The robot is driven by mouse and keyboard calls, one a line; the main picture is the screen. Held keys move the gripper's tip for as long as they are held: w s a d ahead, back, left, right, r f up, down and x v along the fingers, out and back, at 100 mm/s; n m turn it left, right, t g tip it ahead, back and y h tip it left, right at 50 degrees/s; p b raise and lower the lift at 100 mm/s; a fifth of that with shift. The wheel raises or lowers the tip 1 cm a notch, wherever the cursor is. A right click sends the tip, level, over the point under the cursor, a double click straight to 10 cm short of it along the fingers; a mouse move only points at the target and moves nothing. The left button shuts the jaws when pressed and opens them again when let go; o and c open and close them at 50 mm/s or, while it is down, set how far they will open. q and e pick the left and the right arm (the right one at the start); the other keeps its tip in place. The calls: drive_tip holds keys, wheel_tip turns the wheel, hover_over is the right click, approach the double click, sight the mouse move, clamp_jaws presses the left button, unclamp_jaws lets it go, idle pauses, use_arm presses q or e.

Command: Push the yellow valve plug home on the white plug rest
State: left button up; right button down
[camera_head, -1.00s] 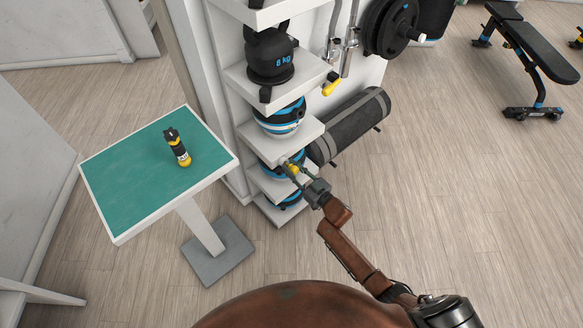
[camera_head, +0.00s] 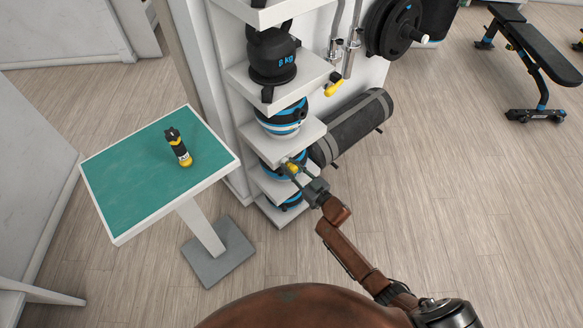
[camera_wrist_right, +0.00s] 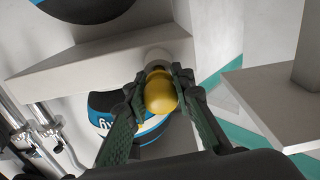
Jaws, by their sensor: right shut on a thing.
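The yellow valve plug (camera_wrist_right: 161,93) is between the fingers of my right gripper (camera_wrist_right: 155,98) in the right wrist view. The right gripper is shut on its rounded yellow body. In the head view the plug (camera_head: 292,168) is a small yellow spot at the tip of my right gripper (camera_head: 293,172), by a lower white rack shelf. A pale round piece, which looks like the white plug rest (camera_wrist_right: 155,57), shows just behind the plug at the shelf edge. The plug hides much of it, and I cannot tell how deep the plug sits. My left gripper is not in view.
The white rack (camera_head: 248,76) holds a black kettlebell (camera_head: 272,55) and blue-banded weights. A yellow-handled valve (camera_head: 334,88) hangs on pipes at its right. A rolled mat (camera_head: 352,128) lies beside it. A green-topped table (camera_head: 125,190) with a black-yellow torch (camera_head: 178,147) stands left.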

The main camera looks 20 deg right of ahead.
drive_tip(key=shift+w+a+f+b, duration=0.15)
drive_tip(key=shift+w+a+b, duration=0.15)
drive_tip(key=shift+w, duration=0.35)
drive_tip(key=c, duration=1.6)
unclamp_jaws()
drive_tip(key=v, duration=1.2)
